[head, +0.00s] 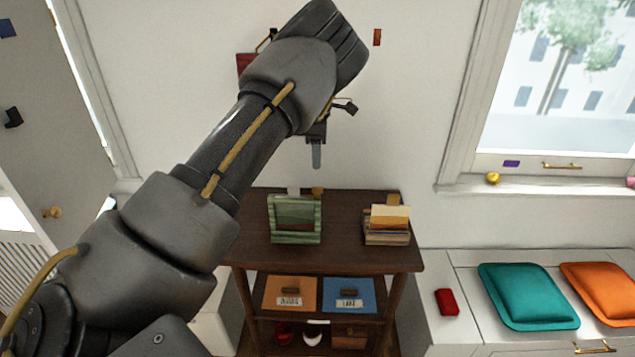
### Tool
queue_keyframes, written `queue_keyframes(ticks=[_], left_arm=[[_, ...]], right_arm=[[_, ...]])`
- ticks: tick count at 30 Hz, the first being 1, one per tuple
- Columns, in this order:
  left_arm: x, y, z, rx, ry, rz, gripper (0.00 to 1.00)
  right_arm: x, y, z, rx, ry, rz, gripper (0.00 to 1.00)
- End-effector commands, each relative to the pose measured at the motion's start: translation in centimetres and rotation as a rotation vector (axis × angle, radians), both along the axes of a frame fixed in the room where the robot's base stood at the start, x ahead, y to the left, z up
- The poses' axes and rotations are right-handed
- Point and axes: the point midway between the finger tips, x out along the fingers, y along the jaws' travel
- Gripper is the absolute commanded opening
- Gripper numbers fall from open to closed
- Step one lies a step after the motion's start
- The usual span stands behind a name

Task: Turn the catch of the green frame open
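The green frame (296,238) stands on top of the dark wooden shelf unit, with a darker green panel inside its border. A small white piece (293,191) and a small brown piece (317,192) show at its top edge; I cannot tell which, if either, is the catch. My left gripper (317,160) points down in front of the wall, above the frame in the picture and apart from it. Its fingers are seen edge-on, so their opening cannot be judged. My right gripper is out of view.
A holder with cards (386,236) stands right of the frame, with bare shelf top (344,225) between. Orange (275,290) and blue (362,292) panels lie below. A bench at right carries a red block (447,302), a teal cushion (528,295) and an orange cushion (604,287).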

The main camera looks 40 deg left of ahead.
Motion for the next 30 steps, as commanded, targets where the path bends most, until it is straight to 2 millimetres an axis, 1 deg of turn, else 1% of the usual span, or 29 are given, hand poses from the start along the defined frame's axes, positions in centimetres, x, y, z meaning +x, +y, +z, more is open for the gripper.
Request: queue_keyframes(ticks=[1,6,9,13,18,26,27,30], left_arm=[[-0.1,-0.1,-1.0,-0.001,0.004,0.001,0.3],[-0.1,0.0,-4.2,-0.002,0.004,0.002,0.3],[-0.1,0.0,-5.9,-0.001,0.003,0.002,0.3],[0.0,0.0,-7.5,-0.001,0.002,0.001,0.3],[-0.1,0.0,-8.6,0.0,0.001,0.002,0.3],[0.0,0.1,-8.8,0.0,0.0,0.002,0.3],[0.0,0.1,-8.8,0.0,0.0,0.002,0.27],[0.0,0.1,-8.8,0.0,0.0,0.002,0.14]], right_arm=[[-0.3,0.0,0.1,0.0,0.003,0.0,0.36],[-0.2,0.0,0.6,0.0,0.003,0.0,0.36],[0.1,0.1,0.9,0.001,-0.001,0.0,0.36],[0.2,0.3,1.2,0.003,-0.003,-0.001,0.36],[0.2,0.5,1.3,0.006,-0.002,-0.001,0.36],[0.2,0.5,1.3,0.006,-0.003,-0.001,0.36],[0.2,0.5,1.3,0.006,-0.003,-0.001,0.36],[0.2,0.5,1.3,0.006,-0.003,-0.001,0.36]])
